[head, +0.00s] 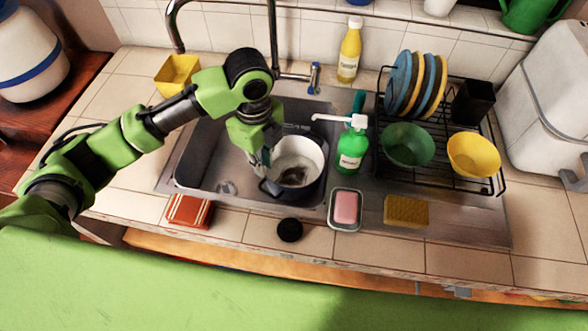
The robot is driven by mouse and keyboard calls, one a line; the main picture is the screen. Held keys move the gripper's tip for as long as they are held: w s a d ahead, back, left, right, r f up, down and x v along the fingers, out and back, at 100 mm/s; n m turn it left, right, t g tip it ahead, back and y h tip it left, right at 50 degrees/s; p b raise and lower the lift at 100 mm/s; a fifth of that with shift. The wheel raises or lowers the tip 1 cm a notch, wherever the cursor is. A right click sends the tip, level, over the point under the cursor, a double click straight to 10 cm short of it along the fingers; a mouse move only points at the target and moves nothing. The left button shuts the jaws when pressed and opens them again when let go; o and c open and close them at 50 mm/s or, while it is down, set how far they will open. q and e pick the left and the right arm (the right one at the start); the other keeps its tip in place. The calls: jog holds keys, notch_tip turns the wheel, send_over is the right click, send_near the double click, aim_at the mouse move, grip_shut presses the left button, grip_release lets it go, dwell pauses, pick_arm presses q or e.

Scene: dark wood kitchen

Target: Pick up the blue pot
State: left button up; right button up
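The blue pot (305,189) is dark blue outside and pale inside. It sits in the right part of the steel sink (203,155), with something dark at its bottom. My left gripper (262,165) points down at the pot's left rim. Its fingers are small and partly hidden by the wrist, so I cannot tell whether they are open or shut, or whether they touch the rim. My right gripper is not in view.
A green soap bottle (350,150) stands close to the pot's right. A dish rack (462,175) with plates and bowls is farther right. The faucet (272,45) rises behind the sink. A pink soap dish (345,209), a sponge (406,211) and a black round item (289,230) line the front.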

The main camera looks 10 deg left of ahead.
pick_arm(q)
jog(key=p, duration=0.1)
send_over(267, 191)
notch_tip(267, 191, down, 8)
jog(key=shift+s+d+f, duration=0.1)
jog(key=shift+s+f, duration=0.05)
jog(key=shift+f, duration=0.1)
notch_tip(267, 191, down, 4)
jog(key=shift+s+f+p, duration=0.1)
jog(key=shift+p, duration=0.7)
jog(key=shift+f, duration=0.55)
grip_shut()
jog(key=shift+r, duration=0.1)
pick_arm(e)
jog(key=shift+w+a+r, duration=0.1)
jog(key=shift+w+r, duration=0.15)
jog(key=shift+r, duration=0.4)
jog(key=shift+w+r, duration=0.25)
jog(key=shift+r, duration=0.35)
pick_arm(q)
jog(key=shift+w, duration=0.2)
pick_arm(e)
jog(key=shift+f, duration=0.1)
